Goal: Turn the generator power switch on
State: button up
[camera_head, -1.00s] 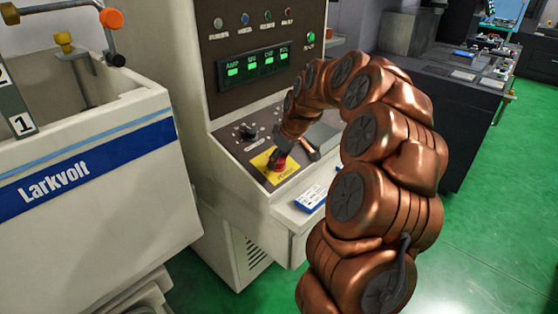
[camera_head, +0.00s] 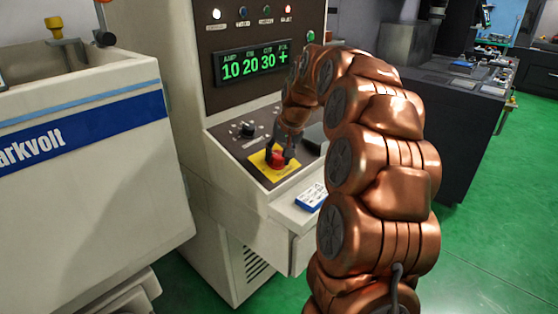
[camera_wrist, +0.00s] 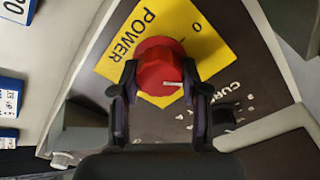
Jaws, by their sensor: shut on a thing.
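The generator power switch is a red rotary knob (camera_head: 277,158) on a yellow plate (camera_head: 258,165) on the sloped console panel. In the wrist view the red knob (camera_wrist: 156,58) sits by the printed word POWER and a 0 mark; its white pointer line points away from the 0, toward the picture's right. My gripper (camera_head: 282,148) reaches down onto the knob; in the wrist view its two fingers (camera_wrist: 163,88) stand on either side of it, shut on it. The display (camera_head: 251,63) shows 10, 20, 30 and +. The white and red lamps above it are lit.
A black knob (camera_head: 246,129) is left of the plate. A blue-and-white box (camera_head: 311,196) lies on the ledge in front. A Larkvolt tank (camera_head: 70,190) stands at the left. A dark workbench (camera_head: 460,110) stands at the back right, with green floor beside it.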

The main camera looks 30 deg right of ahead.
jog(key=m, duration=0.3)
jog(key=shift+m+b, duration=0.3)
jog(key=shift+b, duration=0.05)
jog(key=shift+m, duration=1.7)
jog(key=o, duration=1.1)
jog(key=shift+o, duration=0.2)
jog(key=v, duration=1.2)
jog(key=shift+w+a, duration=0.1)
